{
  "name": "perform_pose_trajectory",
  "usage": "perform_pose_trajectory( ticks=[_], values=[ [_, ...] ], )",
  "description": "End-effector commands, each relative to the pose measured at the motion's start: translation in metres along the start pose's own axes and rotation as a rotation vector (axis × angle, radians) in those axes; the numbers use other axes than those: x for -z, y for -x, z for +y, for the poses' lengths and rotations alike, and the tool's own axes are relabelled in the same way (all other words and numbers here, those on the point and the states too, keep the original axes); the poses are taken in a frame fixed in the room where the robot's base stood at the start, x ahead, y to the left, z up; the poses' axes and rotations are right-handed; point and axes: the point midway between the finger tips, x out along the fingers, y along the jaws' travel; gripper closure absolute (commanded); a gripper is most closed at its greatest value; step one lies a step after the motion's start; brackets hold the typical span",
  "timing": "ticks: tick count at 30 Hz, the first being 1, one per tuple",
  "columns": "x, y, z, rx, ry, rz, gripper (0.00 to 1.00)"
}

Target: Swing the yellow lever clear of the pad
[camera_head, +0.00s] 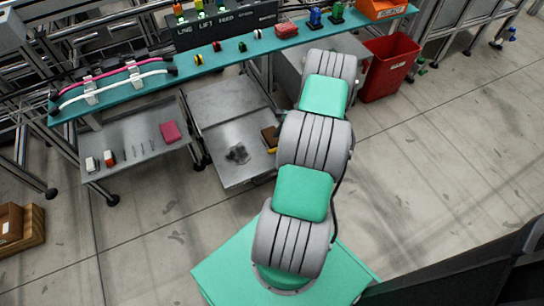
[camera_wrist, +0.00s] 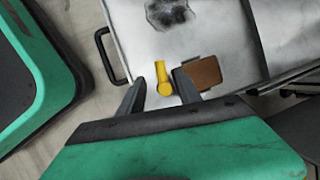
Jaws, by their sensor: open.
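The yellow lever (camera_wrist: 161,72) shows in the wrist view on a grey metal plate (camera_wrist: 125,35). Its round end is toward me and its bar points up the picture. The brown pad (camera_wrist: 204,73) lies to the right of the lever. My gripper (camera_wrist: 159,79) is open, one finger on each side of the lever in the picture. The right finger covers the pad's left edge; I cannot tell whether either finger touches anything. In the head view the brown pad (camera_head: 268,137) shows beside my arm, which hides my gripper.
A black handle (camera_wrist: 106,55) stands on the plate's left edge. A dark stain (camera_head: 238,153) marks the plate. A teal shelf (camera_head: 210,62) with cables and small parts runs behind. A red bin (camera_head: 391,68) stands at the right, and a cardboard box (camera_head: 20,226) at lower left.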

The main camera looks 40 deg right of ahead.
Motion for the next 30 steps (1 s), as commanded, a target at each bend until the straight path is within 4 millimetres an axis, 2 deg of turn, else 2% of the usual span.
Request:
perform_pose_trajectory(
  ticks=[9, 12, 22, 30],
  values=[
    [0.000, -0.057, 0.002, -0.002, -0.002, -0.002, 0.59],
    [0.000, -0.070, 0.001, -0.002, -0.002, -0.001, 0.59],
    [-0.001, -0.075, 0.000, -0.001, -0.001, 0.000, 0.59],
    [-0.001, -0.075, 0.000, -0.001, -0.001, 0.000, 0.82]
  ],
)
